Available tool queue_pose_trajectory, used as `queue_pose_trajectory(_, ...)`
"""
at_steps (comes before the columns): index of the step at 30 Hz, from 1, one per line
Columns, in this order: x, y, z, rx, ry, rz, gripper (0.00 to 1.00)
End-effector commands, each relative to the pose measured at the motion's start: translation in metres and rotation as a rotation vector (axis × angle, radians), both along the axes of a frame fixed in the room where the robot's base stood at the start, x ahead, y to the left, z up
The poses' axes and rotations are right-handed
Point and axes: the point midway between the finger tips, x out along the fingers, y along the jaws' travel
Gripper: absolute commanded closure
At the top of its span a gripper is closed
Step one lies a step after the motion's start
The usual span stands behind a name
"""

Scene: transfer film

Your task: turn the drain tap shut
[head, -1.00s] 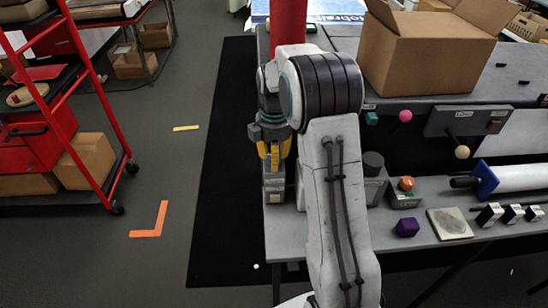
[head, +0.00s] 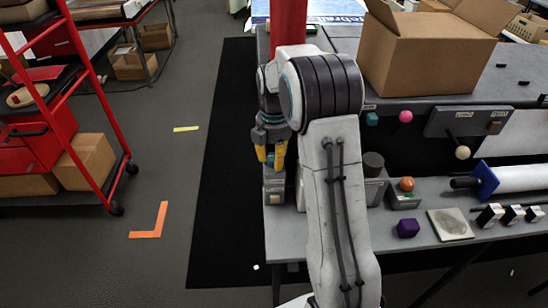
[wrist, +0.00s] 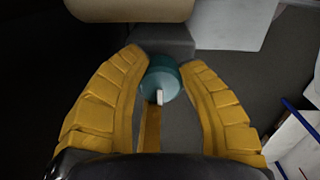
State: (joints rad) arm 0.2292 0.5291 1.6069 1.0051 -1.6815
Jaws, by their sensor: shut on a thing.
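The drain tap shows in the wrist view as a round teal knob (wrist: 160,80) with a short white mark pointing down in the picture. My gripper (wrist: 163,72) has its yellow fingers on both sides of the knob, shut on it. In the head view my gripper (head: 270,163) points down at the left end of the bench, just above a small grey unit (head: 274,184).
The grey bench (head: 300,240) holds a dark cylinder (head: 373,160), an orange knob (head: 407,184), a purple block (head: 408,228) and a pale square plate (head: 450,224) to the right. A cardboard box (head: 420,60) stands behind.

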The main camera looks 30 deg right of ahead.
Motion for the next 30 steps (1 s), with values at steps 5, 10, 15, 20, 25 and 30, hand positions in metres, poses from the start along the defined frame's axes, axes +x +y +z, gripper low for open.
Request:
queue_pose_trajectory(5, -0.002, 0.0, -0.003, 0.002, 0.011, 0.0, 0.58)
queue_pose_trajectory(10, -0.001, 0.0, -0.002, 0.002, 0.006, -0.001, 0.43)
queue_pose_trajectory(15, -0.001, 0.0, -0.001, 0.0, 0.003, -0.001, 0.38)
queue_pose_trajectory(20, 0.0, 0.0, 0.0, 0.0, 0.001, -0.001, 0.38)
queue_pose_trajectory(25, 0.001, 0.0, 0.013, 0.0, -0.002, -0.001, 0.38)
queue_pose_trajectory(30, 0.001, 0.0, 0.039, 0.0, -0.004, -0.001, 0.38)
